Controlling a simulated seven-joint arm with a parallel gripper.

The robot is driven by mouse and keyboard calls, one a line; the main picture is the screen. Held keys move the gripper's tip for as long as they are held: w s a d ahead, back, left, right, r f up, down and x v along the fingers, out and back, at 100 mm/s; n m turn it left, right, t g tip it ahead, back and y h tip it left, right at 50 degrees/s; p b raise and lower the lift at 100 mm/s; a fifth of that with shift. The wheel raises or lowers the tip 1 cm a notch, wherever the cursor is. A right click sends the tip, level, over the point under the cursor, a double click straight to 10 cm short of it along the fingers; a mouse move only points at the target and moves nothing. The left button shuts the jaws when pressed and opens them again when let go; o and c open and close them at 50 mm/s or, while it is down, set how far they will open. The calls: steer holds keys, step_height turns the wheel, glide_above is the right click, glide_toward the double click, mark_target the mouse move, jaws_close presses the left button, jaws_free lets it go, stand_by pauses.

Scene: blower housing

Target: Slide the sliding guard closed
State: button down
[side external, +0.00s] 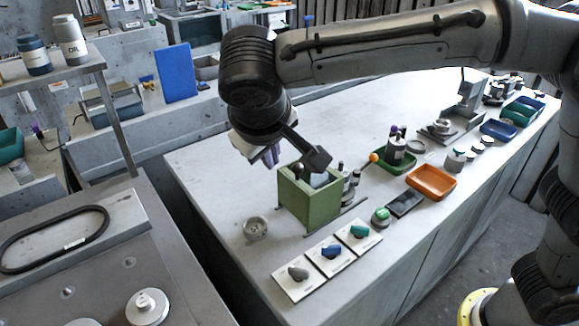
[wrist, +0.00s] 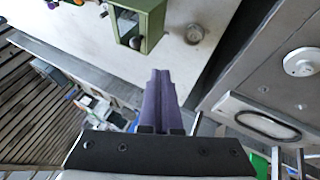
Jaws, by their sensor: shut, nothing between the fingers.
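A green box-shaped housing (side external: 310,203) stands on the pale bench, its top looking open in the side view. In the wrist view the housing (wrist: 152,14) is at the top, with a dark opening and a small dark knob (wrist: 135,42) near its lower edge. I cannot clearly tell the sliding guard apart from the housing or how far it stands open. My gripper (side external: 271,158) is above and behind the housing, apart from it.
A round grey fitting (side external: 256,228) sits left of the housing. Switch plates with grey, blue (side external: 331,252) and green knobs lie in front. Dark bottles, a green tray (side external: 394,160) and an orange tray (side external: 431,182) stand to the right. Bench left of the housing is mostly clear.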

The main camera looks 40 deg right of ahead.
steer(key=w+d+f, duration=0.4)
steer(key=d+f, duration=0.3)
steer(key=f, duration=0.1)
steer(key=shift+w+d+f, duration=0.2)
steer(key=shift+w+f, duration=0.1)
steer(key=shift+w, duration=0.1)
glide_above(328, 170)
steer(key=shift+a, duration=0.1)
stand_by(0.4)
